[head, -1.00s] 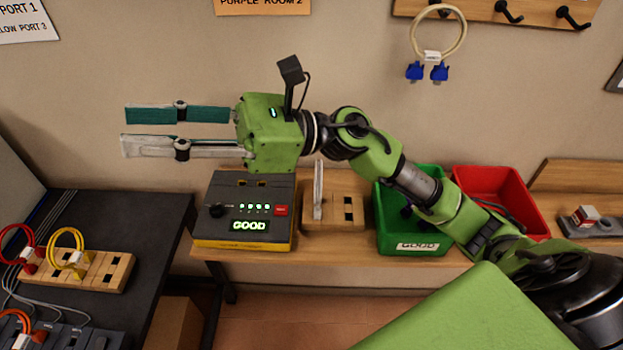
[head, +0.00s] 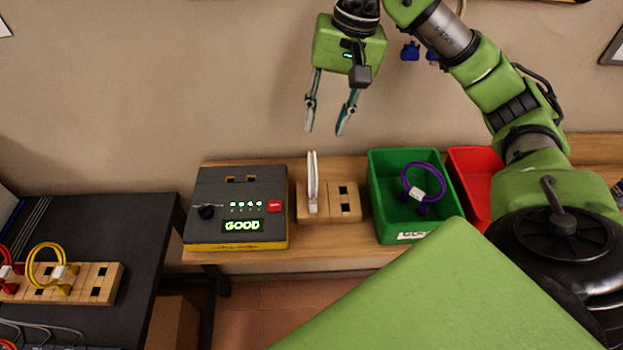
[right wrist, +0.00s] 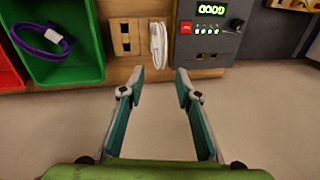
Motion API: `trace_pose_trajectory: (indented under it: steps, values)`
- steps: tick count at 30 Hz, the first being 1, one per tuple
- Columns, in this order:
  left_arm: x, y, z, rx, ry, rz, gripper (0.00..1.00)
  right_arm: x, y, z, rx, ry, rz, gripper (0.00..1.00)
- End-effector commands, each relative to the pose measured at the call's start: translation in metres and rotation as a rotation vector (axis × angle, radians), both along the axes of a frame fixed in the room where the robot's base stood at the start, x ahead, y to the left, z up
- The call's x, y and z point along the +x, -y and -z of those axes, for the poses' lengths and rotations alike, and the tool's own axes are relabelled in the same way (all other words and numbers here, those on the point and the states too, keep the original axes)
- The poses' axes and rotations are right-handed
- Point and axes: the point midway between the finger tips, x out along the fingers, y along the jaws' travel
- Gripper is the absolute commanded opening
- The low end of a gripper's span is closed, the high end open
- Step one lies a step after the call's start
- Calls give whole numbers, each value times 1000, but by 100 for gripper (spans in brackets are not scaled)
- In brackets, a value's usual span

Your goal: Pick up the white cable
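The white cable (head: 313,182) stands upright in the wooden block (head: 342,203) on the wooden bench, between the tester box and the green bin. It also shows in the right wrist view (right wrist: 158,44), just beyond the fingertips and a little left of their middle. My right gripper (head: 324,132) is open and empty, with its fingers pointing down above the white cable and apart from it. In the right wrist view the open fingers (right wrist: 163,76) show nothing between them but plain background. My left gripper is not in view.
The tester box (head: 238,207) reads GOOD, left of the block. The green bin (head: 382,222) holds a purple cable (head: 424,181); a red bin (head: 474,165) stands beside it. At the left, a dark table (head: 125,215) carries a rack with yellow and red cables.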

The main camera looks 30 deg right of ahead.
Motion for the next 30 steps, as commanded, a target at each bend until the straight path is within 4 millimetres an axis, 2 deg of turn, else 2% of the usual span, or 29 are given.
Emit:
trace_pose_trajectory:
  steps: [3,7,12,16,20,24,30]
  values:
    - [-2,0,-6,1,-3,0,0,2,-4,25,1,-6,1,31]
    - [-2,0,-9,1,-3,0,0,4,-8,45,2,-5,0,31]
    - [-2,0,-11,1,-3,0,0,6,-10,56,3,-1,0,31]
    - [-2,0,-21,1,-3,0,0,7,-14,65,3,-5,0,31]
    - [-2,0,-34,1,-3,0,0,9,-18,82,3,-6,0,31]
    - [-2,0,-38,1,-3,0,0,11,-21,101,3,-3,0,31]
    - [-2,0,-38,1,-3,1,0,13,-22,107,3,1,1,31]
